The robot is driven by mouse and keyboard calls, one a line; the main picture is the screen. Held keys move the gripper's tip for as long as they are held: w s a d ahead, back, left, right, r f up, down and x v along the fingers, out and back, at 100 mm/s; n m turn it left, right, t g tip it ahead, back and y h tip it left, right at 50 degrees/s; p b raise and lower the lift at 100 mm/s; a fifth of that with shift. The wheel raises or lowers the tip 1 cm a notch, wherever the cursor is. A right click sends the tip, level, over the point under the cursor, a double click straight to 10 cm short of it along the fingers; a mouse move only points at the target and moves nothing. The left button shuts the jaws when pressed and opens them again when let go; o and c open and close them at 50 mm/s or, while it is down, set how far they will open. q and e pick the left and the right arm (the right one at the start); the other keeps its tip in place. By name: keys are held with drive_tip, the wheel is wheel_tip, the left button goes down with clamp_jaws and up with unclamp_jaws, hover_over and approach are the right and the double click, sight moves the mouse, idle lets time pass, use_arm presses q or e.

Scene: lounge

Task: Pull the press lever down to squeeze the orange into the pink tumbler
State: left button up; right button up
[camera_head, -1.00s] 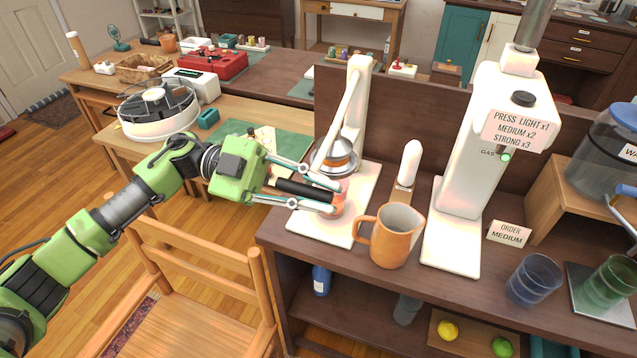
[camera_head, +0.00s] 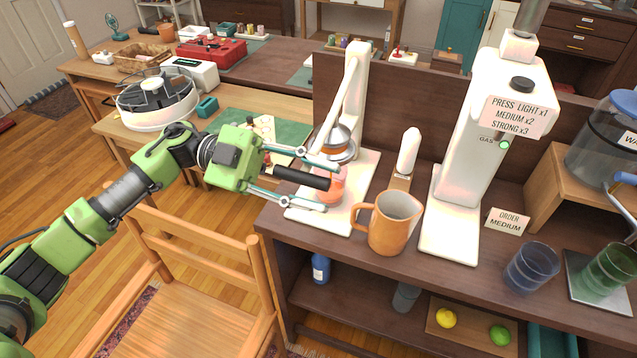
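The white press (camera_head: 355,100) stands on a white base at the near counter's left end. Its lever (camera_head: 336,110) slants down from the post top, with its black grip (camera_head: 300,178) low, in front of the pink tumbler (camera_head: 333,190). An orange band, seemingly the orange (camera_head: 333,145), shows under the press's silver dome, above the tumbler. My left gripper (camera_head: 328,187) is open. Its fingers lie above and below the black grip in the picture, spread apart; I cannot tell whether either touches it. The grip and a finger partly hide the tumbler. My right gripper is not in view.
An orange-brown pitcher (camera_head: 388,228) stands close right of the press base. A white machine (camera_head: 470,150) stands further right, then a blue cup (camera_head: 531,267) and a green cup (camera_head: 603,275). A wooden chair (camera_head: 195,290) is below my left arm.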

sight(270, 171)
use_arm(q)
drive_tip(key=v, duration=1.1)
drive_tip(key=shift+a, duration=0.3)
drive_tip(key=shift+w+a, duration=0.1)
drive_tip(key=shift+a, duration=0.05)
idle(2.5)
